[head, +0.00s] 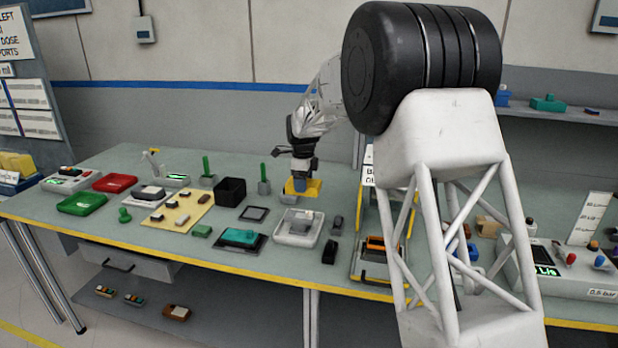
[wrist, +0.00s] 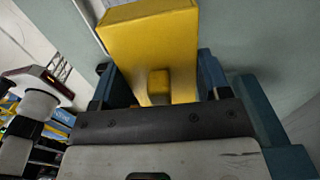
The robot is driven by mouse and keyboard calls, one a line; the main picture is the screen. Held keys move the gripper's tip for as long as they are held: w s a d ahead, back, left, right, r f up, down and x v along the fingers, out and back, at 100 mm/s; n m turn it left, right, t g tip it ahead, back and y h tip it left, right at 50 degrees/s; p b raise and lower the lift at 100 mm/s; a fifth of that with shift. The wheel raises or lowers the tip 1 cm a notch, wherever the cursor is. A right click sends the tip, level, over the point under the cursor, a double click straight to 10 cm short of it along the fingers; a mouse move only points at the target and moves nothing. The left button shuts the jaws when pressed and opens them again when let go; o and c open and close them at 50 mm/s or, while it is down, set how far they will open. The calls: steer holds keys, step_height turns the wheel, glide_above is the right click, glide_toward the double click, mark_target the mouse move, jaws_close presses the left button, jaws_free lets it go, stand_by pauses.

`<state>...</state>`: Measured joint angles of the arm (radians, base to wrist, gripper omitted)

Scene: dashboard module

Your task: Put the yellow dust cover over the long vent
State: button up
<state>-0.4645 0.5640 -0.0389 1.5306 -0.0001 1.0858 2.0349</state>
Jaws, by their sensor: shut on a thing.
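The yellow dust cover shows in the head view (head: 315,187) as a flat yellow piece at the end of my arm, near the back middle of the bench. In the wrist view the yellow dust cover (wrist: 150,40) is a long box-like piece with a small block-shaped grip. My gripper (head: 300,184) is shut on that grip, with its blue fingers on either side (wrist: 158,85). The cover appears to be held above the bench; the exact gap cannot be told. I cannot make out the long vent for certain in either view.
A white tray (head: 280,238) with a grey part lies in front of my gripper. A black bin (head: 231,190), a dark-framed plate (head: 254,214) and a teal part (head: 239,236) are to the left. A grey block with a green rod (head: 264,186) stands close by on the left.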

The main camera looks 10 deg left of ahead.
steer(key=shift+s+a+r, duration=0.1)
steer(key=shift+s, duration=1)
steer(key=shift+s+r, duration=0.1)
steer(key=shift+s, duration=0.95)
steer(key=shift+f, duration=0.1)
glide_above(300, 215)
steer(key=shift+f, duration=2.8)
steer(key=shift+f, duration=1.25)
steer(key=o, duration=1)
steer(key=shift+r, duration=0.15)
steer(key=shift+r, duration=3.75)
